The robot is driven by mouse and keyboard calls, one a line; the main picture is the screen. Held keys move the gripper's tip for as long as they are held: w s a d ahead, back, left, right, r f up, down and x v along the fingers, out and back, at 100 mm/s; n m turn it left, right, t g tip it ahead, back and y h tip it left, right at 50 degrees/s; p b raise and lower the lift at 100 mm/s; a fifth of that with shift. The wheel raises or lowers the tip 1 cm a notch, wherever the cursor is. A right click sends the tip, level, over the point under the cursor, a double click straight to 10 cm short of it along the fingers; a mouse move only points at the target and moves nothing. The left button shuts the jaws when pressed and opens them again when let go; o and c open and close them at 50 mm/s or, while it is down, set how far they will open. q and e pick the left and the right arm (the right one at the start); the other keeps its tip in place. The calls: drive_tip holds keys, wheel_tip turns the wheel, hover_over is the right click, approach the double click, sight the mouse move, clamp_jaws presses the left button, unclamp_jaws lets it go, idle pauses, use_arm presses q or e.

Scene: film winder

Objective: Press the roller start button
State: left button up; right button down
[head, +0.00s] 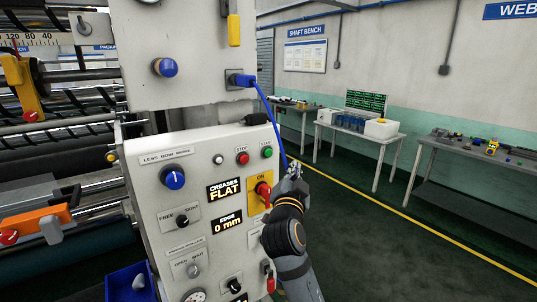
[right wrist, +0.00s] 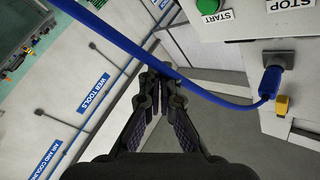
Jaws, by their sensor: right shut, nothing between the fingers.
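The green start button (head: 267,154) sits under a START label at the upper right of the white control panel (head: 205,150). The red stop button (head: 242,158) is just left of it. In the right wrist view the green button (right wrist: 208,5) is cut by the top edge, with its START label beside it. My right gripper (head: 292,172) is shut and empty, to the right of and slightly below the green button in the head view. It also shows in the right wrist view (right wrist: 160,72), apart from the button. My left gripper is not in view.
A blue cable (head: 264,105) hangs from a panel socket past my right gripper and crosses near its fingertips in the wrist view. A red rotary switch (head: 263,190) on a yellow plate sits below the buttons. Rollers (head: 70,130) are at left; benches (head: 372,137) stand far behind.

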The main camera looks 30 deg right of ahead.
sight(268, 153)
drive_tip(key=shift+w+a, duration=0.2)
drive_tip(key=shift+w, duration=1.95)
drive_tip(key=shift+w+a, duration=0.15)
drive_tip(key=shift+w, duration=2)
drive_tip(key=shift+w+b, duration=0.45)
drive_tip(key=shift+b, duration=0.05)
